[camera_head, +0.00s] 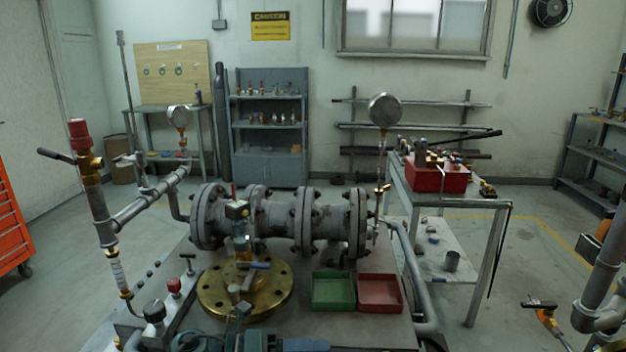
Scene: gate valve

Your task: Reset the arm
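Neither of my grippers can be made out in the head view. A grey flanged valve and pipe assembly (282,219) lies across the workbench (335,333) in front of me. A round brass flange (213,296) lies flat on the bench before it, with small tools or fittings on top, hard to tell apart. An empty-looking green tray (333,308) and red tray (380,309) sit side by side to the right of the flange.
Pressure gauges rise at the left (179,116) and right (384,110) of the pipework. A red-capped upright pipe (79,133) stands at left. A side table with a red toolbox (437,178) is at right. A shelf (271,126) stands behind. Dark equipment crowds the front bench edge.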

